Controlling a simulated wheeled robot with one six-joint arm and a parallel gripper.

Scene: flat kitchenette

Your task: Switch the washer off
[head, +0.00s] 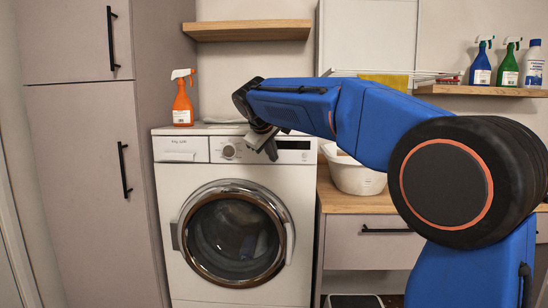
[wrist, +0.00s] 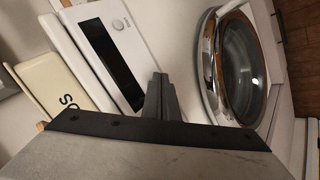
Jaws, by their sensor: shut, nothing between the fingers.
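The white washer (head: 180,215) stands against the wall with its round chrome-rimmed door (head: 235,235) shut. Its top panel has a drawer at the left, a round knob (head: 228,151) and a dark display (head: 296,144). My gripper (head: 268,148) is in front of the panel, between the knob and the display, and covers part of it. In the wrist view my gripper (wrist: 161,97) is shut and empty, with the tips by the display (wrist: 108,55) and the door (wrist: 240,65) to the right. I cannot tell whether the fingers touch the panel.
An orange spray bottle (head: 182,98) stands on the washer's left top. A cream box with dark letters (wrist: 45,80) shows in the wrist view. A white basket (head: 356,178) sits on the counter at right. A wooden shelf (head: 245,30) hangs above; a tall cabinet (head: 85,180) stands left.

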